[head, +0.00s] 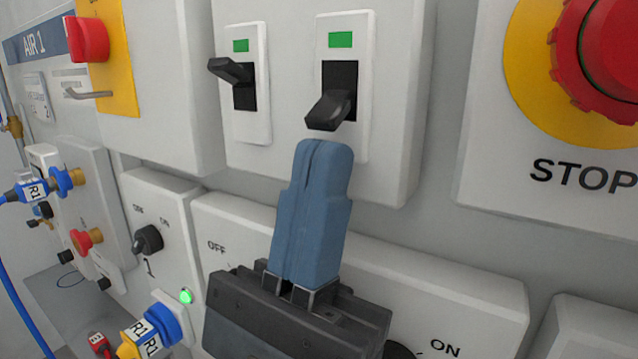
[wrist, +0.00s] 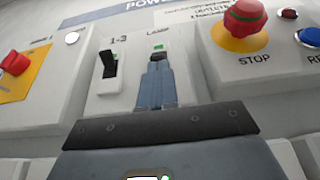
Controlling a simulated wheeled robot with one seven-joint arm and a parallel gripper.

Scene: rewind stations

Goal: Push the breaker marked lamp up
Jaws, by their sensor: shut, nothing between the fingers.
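The lamp breaker (head: 362,100) is the right one of two on a white panel, with a green mark above a black lever. Its lever (head: 328,110) tilts down and outward in the head view. The label LAMP shows above it in the wrist view, where its green mark (wrist: 158,46) is visible and my fingers cover most of the switch. My gripper (head: 326,148) is shut and empty, its blue fingers pointing up. The fingertips (wrist: 157,60) are just below the lever, with a small gap in the head view; contact is unclear in the wrist view.
The breaker marked 1-3 (head: 257,120) is close on the left, its lever angled higher. A red STOP button (head: 610,50) on yellow stands at the right. A white OFF/ON box (head: 440,285) lies below, behind my gripper. A rotary knob (head: 148,240) is at the lower left.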

